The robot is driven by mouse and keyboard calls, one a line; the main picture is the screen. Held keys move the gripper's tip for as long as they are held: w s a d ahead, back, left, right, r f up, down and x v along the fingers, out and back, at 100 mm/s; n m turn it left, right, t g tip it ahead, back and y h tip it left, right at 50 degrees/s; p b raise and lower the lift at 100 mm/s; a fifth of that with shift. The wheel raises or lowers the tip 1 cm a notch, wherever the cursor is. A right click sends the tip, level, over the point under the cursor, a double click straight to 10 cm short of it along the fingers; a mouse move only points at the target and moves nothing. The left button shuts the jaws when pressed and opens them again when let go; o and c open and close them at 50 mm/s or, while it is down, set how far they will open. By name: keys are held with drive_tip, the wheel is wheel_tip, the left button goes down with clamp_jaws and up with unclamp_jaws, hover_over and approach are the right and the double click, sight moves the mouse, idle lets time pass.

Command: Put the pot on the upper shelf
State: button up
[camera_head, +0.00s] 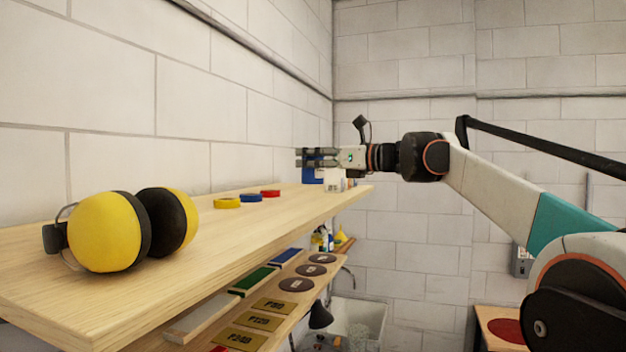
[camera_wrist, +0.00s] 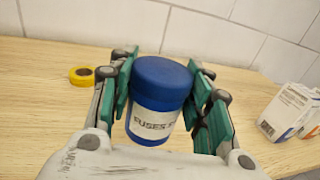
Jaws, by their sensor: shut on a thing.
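The pot (camera_wrist: 158,100) is a round blue jar with a blue lid and a white label reading "FUSES". In the wrist view it stands upright between the green-padded fingers of my gripper (camera_wrist: 165,72), which is shut on it. In the head view my gripper (camera_head: 308,157) is at the far end of the upper shelf (camera_head: 240,235), and the blue pot (camera_head: 309,175) shows just below the fingers, at shelf level. The shelf's wooden top (camera_wrist: 50,120) lies under and behind the pot in the wrist view. I cannot tell whether the pot's base touches it.
Yellow ear defenders (camera_head: 120,230) lie at the shelf's near end. White boxes (camera_wrist: 285,112) stand right of the pot. A lower shelf (camera_head: 195,318) holds sanding supplies.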

sight(323, 179)
drive_tip(key=shift+f, duration=2.5)
drive_tip(key=shift+f, duration=0.15)
drive_tip(key=o, duration=1.1)
drive_tip(key=shift+r, duration=0.2)
drive_tip(key=shift+s+d+f, duration=0.1)
drive_tip(key=shift+d, duration=0.2)
drive_tip(key=b+v, duration=0.2)
drive_tip(key=v, duration=0.9)
drive_tip(key=shift+s, duration=0.1)
